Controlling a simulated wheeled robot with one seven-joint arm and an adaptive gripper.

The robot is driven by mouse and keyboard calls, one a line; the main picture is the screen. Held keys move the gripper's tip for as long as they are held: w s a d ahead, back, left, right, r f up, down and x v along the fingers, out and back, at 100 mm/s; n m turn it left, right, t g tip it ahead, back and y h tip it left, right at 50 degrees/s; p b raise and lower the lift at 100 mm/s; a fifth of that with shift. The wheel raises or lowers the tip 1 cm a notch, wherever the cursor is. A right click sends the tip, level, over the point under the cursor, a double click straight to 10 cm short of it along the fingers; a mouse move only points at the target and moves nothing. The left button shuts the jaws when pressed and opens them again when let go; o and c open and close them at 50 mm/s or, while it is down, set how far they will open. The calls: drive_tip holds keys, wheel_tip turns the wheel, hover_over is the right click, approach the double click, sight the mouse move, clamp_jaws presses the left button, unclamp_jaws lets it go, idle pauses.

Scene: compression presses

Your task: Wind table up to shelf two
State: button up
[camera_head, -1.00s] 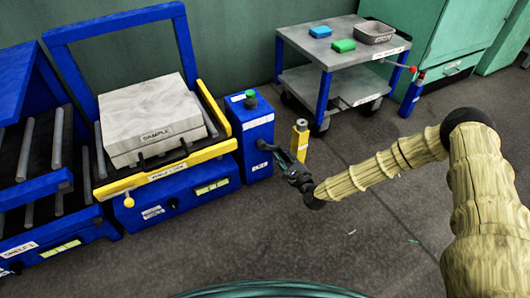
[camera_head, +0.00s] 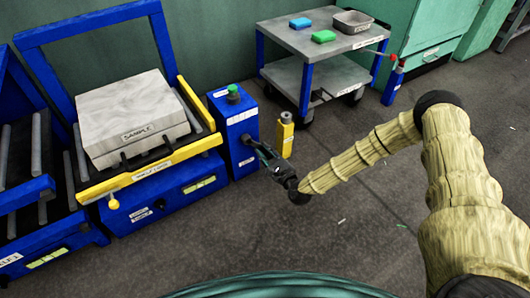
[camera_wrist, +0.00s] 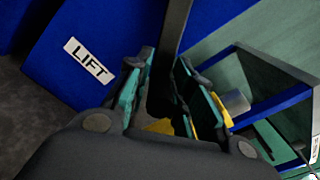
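The lift table (camera_head: 190,153) has a yellow front edge and rollers, and bears a pale block labelled SAMPLE (camera_head: 128,118). A yellow knob (camera_head: 114,204) hangs at its front left. Right of it stands the blue lift post (camera_head: 236,148) with a green button on top. In the wrist view its blue face carries a LIFT label (camera_wrist: 89,62). My gripper (camera_head: 266,156) is at the post's right side, by the crank. In the wrist view a dark crank handle (camera_wrist: 172,50) runs between my gripper's teal-padded fingers (camera_wrist: 167,72), which appear closed on it. The handle's far end is out of frame.
The blue roller rack (camera_head: 28,195) with a SHELF 1 label stands left of the table. A yellow post (camera_head: 286,138) stands just right of my gripper. Behind is a grey cart (camera_head: 318,52) with blue and green blocks and a tray.

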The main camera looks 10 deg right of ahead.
drive_tip(key=shift+o, duration=1.2)
drive_tip(key=v, duration=1.2)
